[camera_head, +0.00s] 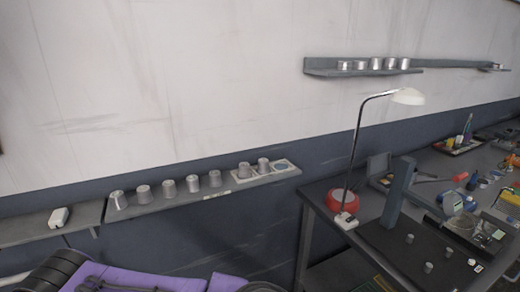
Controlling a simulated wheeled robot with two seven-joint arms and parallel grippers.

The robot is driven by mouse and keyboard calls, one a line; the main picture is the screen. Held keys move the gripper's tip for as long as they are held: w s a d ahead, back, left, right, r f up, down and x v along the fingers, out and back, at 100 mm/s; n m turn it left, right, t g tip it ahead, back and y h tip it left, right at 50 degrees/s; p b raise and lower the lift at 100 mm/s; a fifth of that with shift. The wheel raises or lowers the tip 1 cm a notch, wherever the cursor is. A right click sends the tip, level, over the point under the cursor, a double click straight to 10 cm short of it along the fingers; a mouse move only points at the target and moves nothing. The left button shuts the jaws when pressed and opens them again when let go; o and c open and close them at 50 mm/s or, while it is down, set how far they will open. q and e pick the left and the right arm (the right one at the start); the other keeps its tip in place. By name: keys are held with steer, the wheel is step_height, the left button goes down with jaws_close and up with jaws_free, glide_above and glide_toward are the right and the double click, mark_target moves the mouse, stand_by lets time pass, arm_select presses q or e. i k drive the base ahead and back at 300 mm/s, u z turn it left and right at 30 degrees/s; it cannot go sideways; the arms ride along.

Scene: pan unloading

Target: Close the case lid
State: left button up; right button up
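I cannot make out a case with a lid for certain in the head view. Neither of my grippers shows in this view.
A low wall shelf (150,209) holds several metal cups. A purple object (130,279) fills the bottom left.

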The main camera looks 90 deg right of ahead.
mark_target(378, 165)
steer(key=i, duration=0.7)
steer(key=z, duration=3.3)
